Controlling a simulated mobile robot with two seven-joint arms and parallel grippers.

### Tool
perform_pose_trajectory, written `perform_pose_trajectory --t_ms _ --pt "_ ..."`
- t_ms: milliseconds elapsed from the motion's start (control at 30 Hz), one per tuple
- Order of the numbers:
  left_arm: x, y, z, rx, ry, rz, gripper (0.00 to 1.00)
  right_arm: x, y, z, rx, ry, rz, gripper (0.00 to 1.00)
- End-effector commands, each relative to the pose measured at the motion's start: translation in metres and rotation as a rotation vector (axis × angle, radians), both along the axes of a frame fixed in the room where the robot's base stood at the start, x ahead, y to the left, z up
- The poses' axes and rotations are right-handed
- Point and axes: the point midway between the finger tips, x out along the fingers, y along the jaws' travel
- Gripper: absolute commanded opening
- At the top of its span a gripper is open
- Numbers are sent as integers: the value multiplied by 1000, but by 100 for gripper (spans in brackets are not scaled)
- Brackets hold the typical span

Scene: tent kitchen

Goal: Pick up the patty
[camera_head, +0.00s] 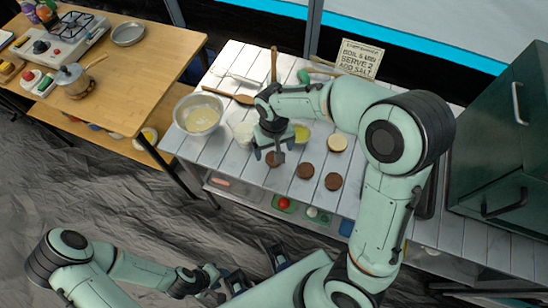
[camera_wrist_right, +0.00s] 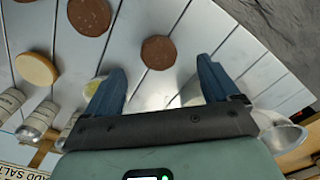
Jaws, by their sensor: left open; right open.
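Three round brown patties lie in a row on the white slatted table in the head view: a left one (camera_head: 275,159), a middle one (camera_head: 305,171) and a right one (camera_head: 333,181). My right gripper (camera_head: 270,153) is open and empty, above the table at the left patty. In the right wrist view, that patty (camera_wrist_right: 158,52) shows just beyond the gap between the open blue fingers (camera_wrist_right: 161,70), and another patty (camera_wrist_right: 90,16) lies up and left. My left gripper (camera_head: 258,268) is open and empty, low in the head view, away from the table.
A bun (camera_head: 337,143) lies behind the patties. A metal bowl (camera_head: 199,115) stands at the table's left, with a wooden spoon (camera_head: 232,97) behind it. A sign (camera_head: 359,60) and dark green cabinet (camera_head: 500,140) stand right. A lower shelf holds a tomato (camera_head: 284,203).

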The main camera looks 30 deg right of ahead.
Motion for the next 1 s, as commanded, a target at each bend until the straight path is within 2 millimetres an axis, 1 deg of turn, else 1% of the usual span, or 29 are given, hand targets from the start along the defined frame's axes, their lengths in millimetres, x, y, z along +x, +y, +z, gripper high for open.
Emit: perform_pose_trajectory --t_ms 167,300,400,500,700,733,767,800,867,900,933,1000 --pt "0 0 -1 0 0 0 43 1 -1 -15 -1 3 0 88" --pt "0 0 -1 0 0 0 43 3 -4 -37 -1 4 -2 88" --pt "-1 0 -3 0 1 0 43 3 -3 -49 -1 3 -1 88" --pt "-1 0 -4 0 1 0 43 3 -3 -54 0 0 -1 88" --pt "-1 0 -3 0 1 0 43 3 -3 -55 1 -1 0 88" --pt "-1 0 -3 0 1 0 43 3 -3 -54 1 -1 0 85" --pt "-1 0 -3 0 1 0 43 3 -3 -54 1 -1 0 75" --pt "-1 0 -3 0 1 0 43 3 -3 -54 1 -1 0 62" --pt "-1 0 -3 0 1 0 43 3 -3 -54 1 -1 0 43" --pt "-1 0 -3 0 1 0 43 3 -3 -54 1 -1 0 30" --pt "-1 0 -3 0 1 0 43 3 -3 -54 1 -1 0 28" --pt "-1 0 -3 0 1 0 43 3 -3 -54 1 -1 0 28"
